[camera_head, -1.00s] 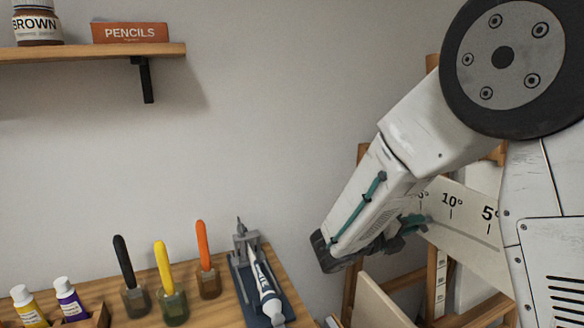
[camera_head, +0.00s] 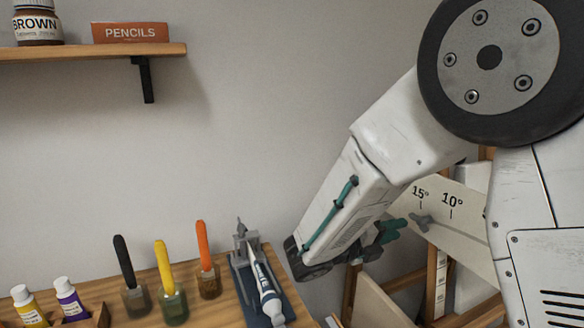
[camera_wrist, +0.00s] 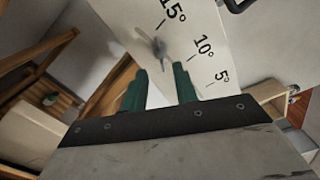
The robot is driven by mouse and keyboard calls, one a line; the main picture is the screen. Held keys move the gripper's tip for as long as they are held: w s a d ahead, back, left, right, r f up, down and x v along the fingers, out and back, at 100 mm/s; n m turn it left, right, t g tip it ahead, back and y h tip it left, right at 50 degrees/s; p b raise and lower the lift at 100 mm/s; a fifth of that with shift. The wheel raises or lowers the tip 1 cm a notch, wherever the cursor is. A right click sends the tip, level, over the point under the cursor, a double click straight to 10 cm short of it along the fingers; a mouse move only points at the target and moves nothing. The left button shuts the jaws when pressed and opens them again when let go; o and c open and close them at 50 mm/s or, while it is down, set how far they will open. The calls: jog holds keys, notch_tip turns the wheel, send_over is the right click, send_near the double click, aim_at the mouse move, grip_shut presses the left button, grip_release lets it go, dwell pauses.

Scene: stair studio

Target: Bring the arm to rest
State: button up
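My gripper (camera_wrist: 160,88) shows in the wrist view as two green fingers with a clear gap between them. Nothing is held in the gap. Beyond the fingers is a pale angle board (camera_wrist: 195,35) with degree marks and a grey wing-shaped knob (camera_wrist: 153,45). In the head view the green fingers (camera_head: 392,230) show partly behind my forearm, in front of the angle board (camera_head: 455,232). I cannot tell how near the fingers are to the board.
A wooden table at lower left bears brushes in jars (camera_head: 170,285), paint tubes (camera_head: 68,298) and a tube squeezer (camera_head: 256,280). A wall shelf (camera_head: 90,52) holds a brown jar (camera_head: 38,22) and a pencils box (camera_head: 138,32). Wooden easel frames (camera_head: 440,275) stand at right.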

jog(key=shift+a, duration=0.15)
jog(key=s+d+f+m+g+y, duration=0.1)
jog(key=s+d+m+g+y, duration=0.25)
jog(key=s+m, duration=0.55)
jog(key=s+d+f+m+g+y, duration=0.25)
jog(key=s+m+g, duration=0.3)
jog(key=m, duration=0.55)
jog(key=s+r+m+t+y, duration=0.1)
jog(key=s+r+m+y, duration=0.3)
jog(key=s+m, duration=0.3)
jog(key=s+a+r+m+t+y, duration=0.1)
jog(key=s+r+m+t+y, duration=0.1)
jog(key=s+m+y, duration=0.4)
jog(key=shift+s+r+m+t+y, duration=0.3)
jog(key=shift+s+r+m, duration=0.6)
jog(key=shift+m, duration=0.9)
